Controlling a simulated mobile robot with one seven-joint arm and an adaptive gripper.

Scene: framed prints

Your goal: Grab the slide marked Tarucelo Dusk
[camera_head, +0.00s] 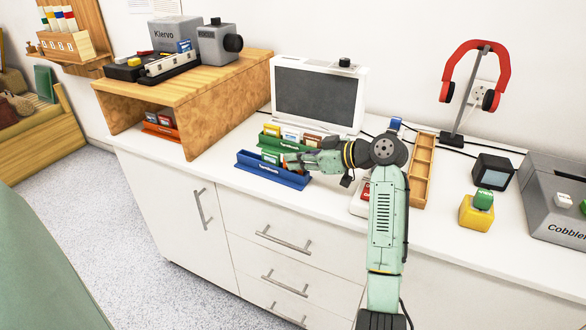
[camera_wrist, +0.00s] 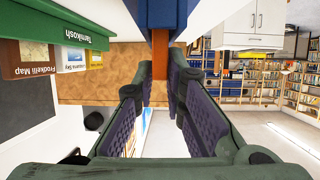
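A blue tray (camera_head: 290,177) stands on the white counter with a green-edged slide (camera_head: 270,157) upright in it, its label too small to read. My gripper (camera_head: 292,160) reaches over the tray's right part from the right. In the wrist view, which is upside down, the fingertips (camera_wrist: 160,68) stand on either side of an orange-brown slide (camera_wrist: 160,45) seen edge-on at the blue tray (camera_wrist: 160,13). Whether the fingers press on it or stand just clear, I cannot tell. Its label is hidden, and I can read Tarucelo Dusk nowhere.
Behind is a green tray (camera_wrist: 62,30) marked Tarnikosh, holding several slides, including Frodkelli Map (camera_wrist: 30,62). A wooden riser (camera_head: 190,95) stands left and a dark-screened box (camera_head: 318,92) behind. A wooden rack (camera_head: 423,170) and yellow block (camera_head: 476,213) stand right.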

